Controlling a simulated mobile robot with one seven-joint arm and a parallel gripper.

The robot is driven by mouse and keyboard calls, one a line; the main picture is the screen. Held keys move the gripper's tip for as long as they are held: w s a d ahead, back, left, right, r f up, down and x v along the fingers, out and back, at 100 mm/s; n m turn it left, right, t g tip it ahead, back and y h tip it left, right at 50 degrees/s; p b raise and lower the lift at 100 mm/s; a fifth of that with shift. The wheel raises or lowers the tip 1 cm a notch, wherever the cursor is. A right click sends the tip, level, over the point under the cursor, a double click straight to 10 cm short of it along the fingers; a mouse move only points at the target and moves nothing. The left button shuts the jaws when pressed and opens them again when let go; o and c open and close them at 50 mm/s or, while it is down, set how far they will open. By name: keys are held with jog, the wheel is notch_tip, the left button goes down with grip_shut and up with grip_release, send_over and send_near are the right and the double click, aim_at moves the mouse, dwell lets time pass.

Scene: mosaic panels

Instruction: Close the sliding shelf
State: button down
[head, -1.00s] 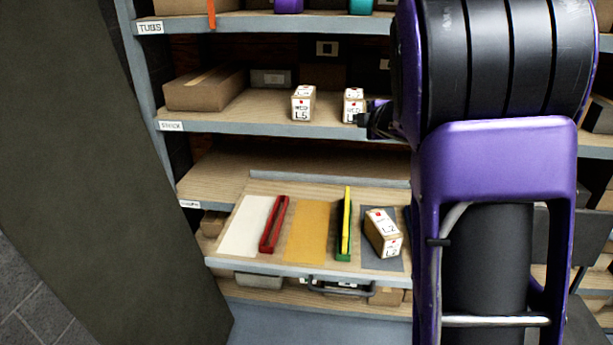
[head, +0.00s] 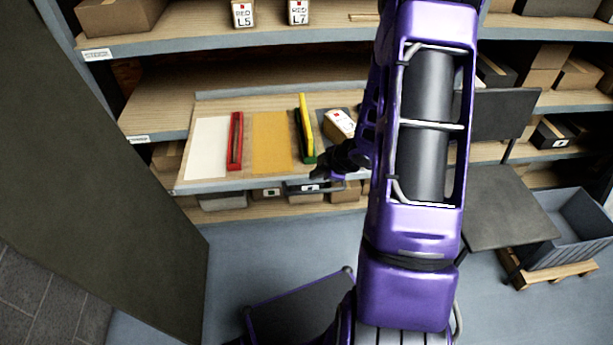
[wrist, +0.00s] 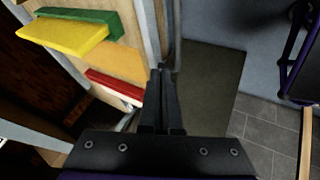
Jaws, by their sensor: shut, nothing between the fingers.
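My gripper (head: 318,173) is at the shelf's front edge, just above the handle. In the wrist view my gripper (wrist: 163,72) has its fingers together and empty beside the shelf's edge (wrist: 150,35). Contact cannot be told.
Boxes labelled L5 (head: 243,13) and L7 (head: 298,11) stand on the shelf above. A dark panel (head: 110,170) stands at left. A grey crate (head: 575,228) on a pallet is at right. Floor in front of the rack is partly free.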

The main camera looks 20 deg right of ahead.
jog(key=b, duration=0.2)
send_near(296, 183)
jog(key=x, duration=0.4)
jog(key=shift+a+f, duration=0.15)
jog(key=shift+f, duration=0.2)
jog(key=shift+w+f, duration=0.15)
jog(key=shift+w, duration=0.1)
